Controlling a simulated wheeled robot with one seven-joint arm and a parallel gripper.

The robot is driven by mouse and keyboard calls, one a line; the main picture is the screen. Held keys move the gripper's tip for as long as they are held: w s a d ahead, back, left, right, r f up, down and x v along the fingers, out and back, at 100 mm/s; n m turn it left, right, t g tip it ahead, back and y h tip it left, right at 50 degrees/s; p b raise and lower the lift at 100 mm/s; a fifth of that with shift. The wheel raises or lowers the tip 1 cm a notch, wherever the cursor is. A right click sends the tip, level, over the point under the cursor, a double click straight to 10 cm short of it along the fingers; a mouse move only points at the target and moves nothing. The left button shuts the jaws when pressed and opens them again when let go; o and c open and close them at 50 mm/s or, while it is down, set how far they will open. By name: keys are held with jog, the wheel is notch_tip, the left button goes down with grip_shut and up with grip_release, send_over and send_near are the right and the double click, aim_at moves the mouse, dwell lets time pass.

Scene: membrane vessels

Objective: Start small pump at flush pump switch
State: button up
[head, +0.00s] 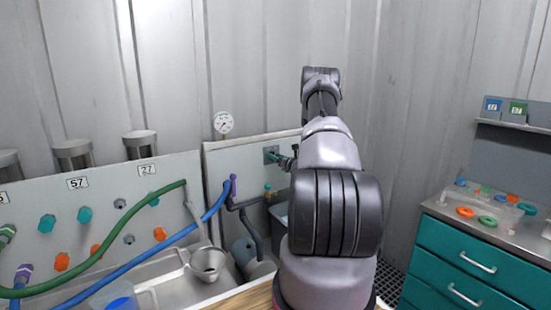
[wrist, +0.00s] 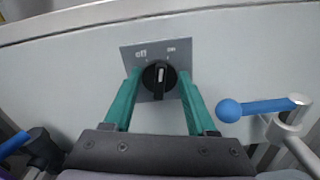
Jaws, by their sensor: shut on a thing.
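The flush pump switch is a round black knob (wrist: 160,79) with a white mark, on a grey plate (wrist: 131,55) lettered "off" on the left and "on" on the right. The white mark stands close to upright in the wrist view. My gripper (wrist: 159,82) has its green fingers on either side of the knob and is shut on it. In the head view, my gripper (head: 279,157) reaches the plate (head: 271,150) on the pale panel, and the knob is hidden there.
A blue-handled valve (wrist: 262,107) sits close to the right of my gripper in the wrist view. A gauge (head: 223,122) stands above the panel. Blue (head: 160,244) and green (head: 115,243) hoses cross the left panel. A teal drawer cabinet (head: 460,262) stands at the right.

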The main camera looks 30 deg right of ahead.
jog(key=shift+m, duration=1.7)
jog(key=shift+d, duration=0.1)
jog(key=o, duration=1.3)
jog(key=shift+o, duration=0.2)
jog(key=s, duration=1)
jog(key=shift+s+d, duration=0.2)
jog(key=shift+s, duration=0.2)
jog(key=shift+f, duration=0.1)
